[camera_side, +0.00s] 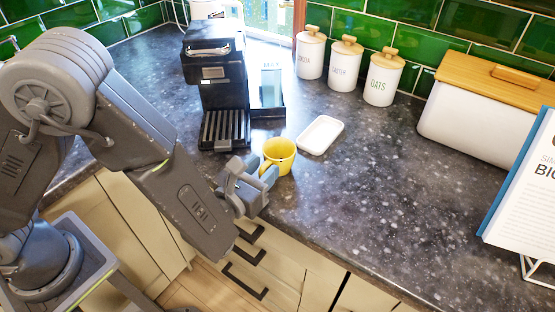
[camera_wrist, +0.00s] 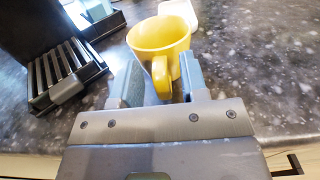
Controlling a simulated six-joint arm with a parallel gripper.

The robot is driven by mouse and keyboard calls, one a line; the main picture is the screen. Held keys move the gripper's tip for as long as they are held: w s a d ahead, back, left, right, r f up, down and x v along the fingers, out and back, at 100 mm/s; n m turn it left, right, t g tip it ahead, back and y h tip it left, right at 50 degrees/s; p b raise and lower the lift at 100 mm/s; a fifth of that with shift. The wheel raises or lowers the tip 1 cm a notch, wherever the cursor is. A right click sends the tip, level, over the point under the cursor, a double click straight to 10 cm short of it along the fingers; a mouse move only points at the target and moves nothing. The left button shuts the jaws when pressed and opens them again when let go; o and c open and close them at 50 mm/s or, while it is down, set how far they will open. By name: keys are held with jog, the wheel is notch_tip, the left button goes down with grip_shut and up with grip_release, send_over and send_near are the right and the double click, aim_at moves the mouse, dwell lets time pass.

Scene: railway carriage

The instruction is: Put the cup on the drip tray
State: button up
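The yellow cup (camera_side: 279,156) appears to stand upright on the dark counter, right of the coffee machine. The drip tray (camera_side: 224,130) is the ribbed dark base at the front of that machine and is empty. It also shows at the left of the wrist view (camera_wrist: 62,72). My gripper (camera_side: 258,178) is at the cup's near left side. In the wrist view my gripper (camera_wrist: 160,86) is open, with the cup's handle between its two fingers and gaps on both sides. The cup body (camera_wrist: 160,36) lies just beyond the fingertips.
The black coffee machine (camera_side: 214,75) rises behind the drip tray. A small white dish (camera_side: 321,135) lies right of the cup. Several white canisters (camera_side: 343,67) and a white bread bin (camera_side: 490,112) stand at the back. A recipe book (camera_side: 525,195) is at right. The front right counter is clear.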

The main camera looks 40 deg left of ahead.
grip_shut()
jog(key=shift+r, duration=0.15)
dwell(0.4)
